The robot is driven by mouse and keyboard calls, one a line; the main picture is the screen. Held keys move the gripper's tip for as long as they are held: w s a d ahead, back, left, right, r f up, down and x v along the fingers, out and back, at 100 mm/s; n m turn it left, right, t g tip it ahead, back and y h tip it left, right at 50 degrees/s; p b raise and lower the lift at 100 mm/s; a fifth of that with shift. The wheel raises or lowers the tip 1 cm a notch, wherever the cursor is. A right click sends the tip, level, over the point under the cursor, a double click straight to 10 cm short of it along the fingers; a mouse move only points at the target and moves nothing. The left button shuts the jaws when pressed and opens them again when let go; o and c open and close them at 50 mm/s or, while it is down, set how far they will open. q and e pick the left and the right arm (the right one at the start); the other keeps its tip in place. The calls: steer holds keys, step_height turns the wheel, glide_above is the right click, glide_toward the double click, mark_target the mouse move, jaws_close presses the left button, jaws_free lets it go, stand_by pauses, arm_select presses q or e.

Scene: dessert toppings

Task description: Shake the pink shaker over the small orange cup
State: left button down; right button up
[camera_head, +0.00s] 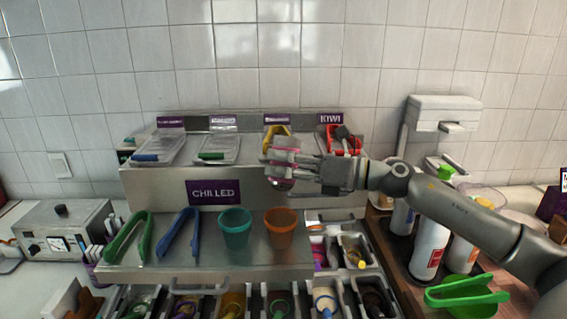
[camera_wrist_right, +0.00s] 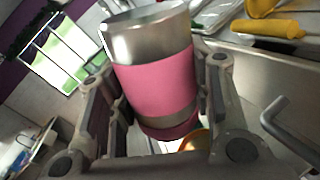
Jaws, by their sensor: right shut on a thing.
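The pink shaker (camera_wrist_right: 155,75), a pink cylinder with bare metal bands, is held between the fingers of my right gripper (camera_head: 296,171). In the head view the shaker (camera_head: 283,158) is partly hidden by the fingers and looks tilted. It is in the air above the small orange cup (camera_head: 281,229), which stands on the metal shelf. In the right wrist view a bit of orange (camera_wrist_right: 197,141) shows below the shaker, mostly hidden by the gripper. Nothing visible shows whether anything falls from the shaker. My left gripper is not in view.
A teal cup (camera_head: 235,228) stands just left of the orange cup. Green tongs (camera_head: 128,238) and blue tongs (camera_head: 181,236) stand further left. Topping bins (camera_head: 327,300) lie in front. White bottles (camera_head: 430,249) and green tongs (camera_head: 466,293) are at right.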

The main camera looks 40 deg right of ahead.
steer(key=shift+r, duration=0.1)
stand_by(0.3)
steer(key=shift+r+p, duration=2.8)
steer(key=shift+r, duration=0.9)
step_height(320, 180, down, 8)
steer(key=b, duration=0.6)
steer(key=shift+f+b, duration=0.15)
steer(key=shift+b, duration=0.15)
steer(key=shift+r, duration=0.2)
steer(key=shift+r+p, duration=2.85)
steer(key=shift+r, duration=1.1)
